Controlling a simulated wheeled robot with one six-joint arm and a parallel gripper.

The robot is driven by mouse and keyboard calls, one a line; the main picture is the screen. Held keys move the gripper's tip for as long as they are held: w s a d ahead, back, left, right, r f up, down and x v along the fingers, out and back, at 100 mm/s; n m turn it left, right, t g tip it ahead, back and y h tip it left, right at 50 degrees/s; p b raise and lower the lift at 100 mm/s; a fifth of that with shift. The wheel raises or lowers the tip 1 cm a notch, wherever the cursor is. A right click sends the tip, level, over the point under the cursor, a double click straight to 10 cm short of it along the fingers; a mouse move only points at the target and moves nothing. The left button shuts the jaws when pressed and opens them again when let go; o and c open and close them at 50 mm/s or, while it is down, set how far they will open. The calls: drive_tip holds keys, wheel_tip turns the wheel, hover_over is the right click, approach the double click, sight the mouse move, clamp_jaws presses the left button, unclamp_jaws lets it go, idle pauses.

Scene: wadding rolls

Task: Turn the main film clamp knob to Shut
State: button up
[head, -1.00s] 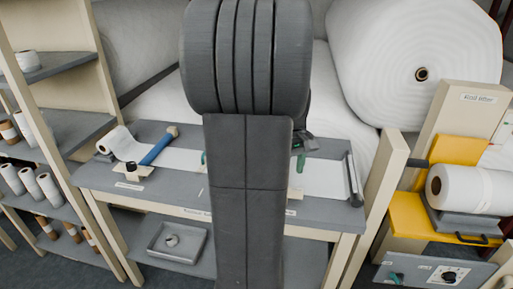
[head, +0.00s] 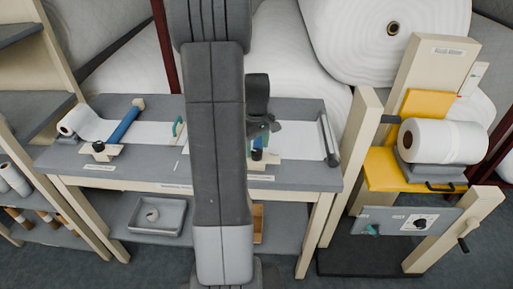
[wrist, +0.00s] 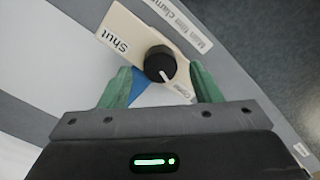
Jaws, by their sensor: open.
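The main film clamp knob (wrist: 159,62) is black and round, on a beige plate (wrist: 135,22) labelled "Main film clamp" in the wrist view. Its white pointer line points down-right, toward a small, partly legible label that seems to read "Open". The word "Shut" stands to the knob's left. My gripper (wrist: 161,70) is open, its green fingers on either side of the knob, with a visible gap on each side. In the head view my gripper (head: 263,130) is just above the knob (head: 257,154) at the bench, partly hidden by my arm.
The grey bench (head: 300,174) carries a white film strip, a blue bar (head: 124,124) and another black knob (head: 98,147) at left. A grey tray (head: 158,215) sits on the shelf below. At right stand a beige post (head: 350,165) and a yellow machine (head: 385,172) holding a white roll.

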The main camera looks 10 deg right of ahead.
drive_tip(key=shift+f, duration=0.9)
drive_tip(key=shift+c, duration=0.2)
drive_tip(key=c, duration=1)
drive_tip(key=shift+o, duration=0.2)
